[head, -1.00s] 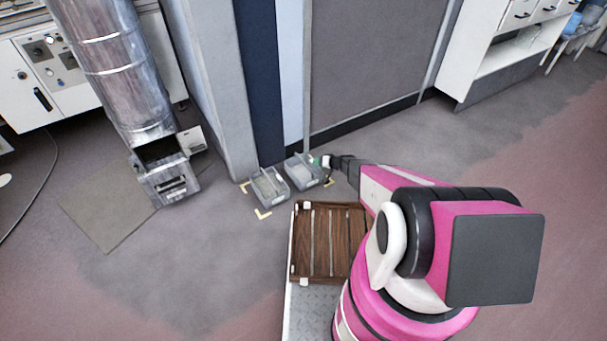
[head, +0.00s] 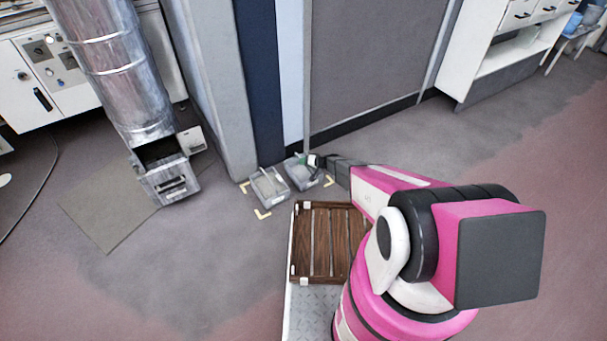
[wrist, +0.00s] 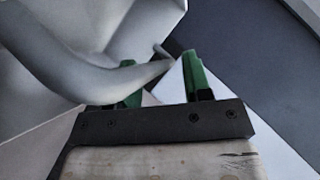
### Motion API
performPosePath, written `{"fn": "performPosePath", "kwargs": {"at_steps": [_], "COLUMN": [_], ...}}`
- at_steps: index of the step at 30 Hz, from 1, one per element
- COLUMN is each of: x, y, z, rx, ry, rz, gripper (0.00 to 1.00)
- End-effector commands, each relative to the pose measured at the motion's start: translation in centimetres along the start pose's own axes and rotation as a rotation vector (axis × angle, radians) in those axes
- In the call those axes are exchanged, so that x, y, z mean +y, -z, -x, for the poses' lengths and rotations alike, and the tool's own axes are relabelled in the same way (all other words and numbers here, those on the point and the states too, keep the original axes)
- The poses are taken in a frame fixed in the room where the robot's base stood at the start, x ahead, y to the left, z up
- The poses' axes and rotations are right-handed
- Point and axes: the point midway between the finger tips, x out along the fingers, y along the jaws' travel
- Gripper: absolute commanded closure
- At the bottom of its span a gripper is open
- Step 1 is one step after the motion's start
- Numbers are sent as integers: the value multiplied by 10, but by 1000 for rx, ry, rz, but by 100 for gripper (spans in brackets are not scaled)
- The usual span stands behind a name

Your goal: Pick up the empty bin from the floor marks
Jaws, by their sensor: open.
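Two small light-grey bins stand side by side on the floor within yellow corner marks (head: 263,214): a left bin (head: 270,187) and a right bin (head: 297,178). Both look empty from here, but the insides are too small to be sure. My gripper (head: 306,160) is at the back right of the right bin, partly over its rim. In the wrist view the green fingers of my gripper (wrist: 162,80) are apart. A curved pale grey edge (wrist: 75,78), apparently the bin's, crosses in front of the left finger and reaches between them; contact cannot be told.
A wall panel (head: 375,65) and a grey pillar (head: 208,90) rise close behind the bins. A slatted brown wooden rack (head: 320,242) lies on my base in front. A metal duct (head: 115,65) stands left. Floor between duct and bins is clear.

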Motion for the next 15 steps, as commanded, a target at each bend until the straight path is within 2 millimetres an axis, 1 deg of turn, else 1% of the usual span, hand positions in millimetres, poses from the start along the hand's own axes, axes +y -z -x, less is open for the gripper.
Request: {"fn": "performPosePath", "kwargs": {"at_steps": [1,2,3,5,15], "x": [0,0,0,0,1], "y": [0,0,0,0,0], "z": [0,0,0,0,0], "rx": [0,0,0,0,-1], "ry": [0,0,0,0,-2], "rz": [0,0,0,0,-1], "gripper": [58,68,81,100,100]}}
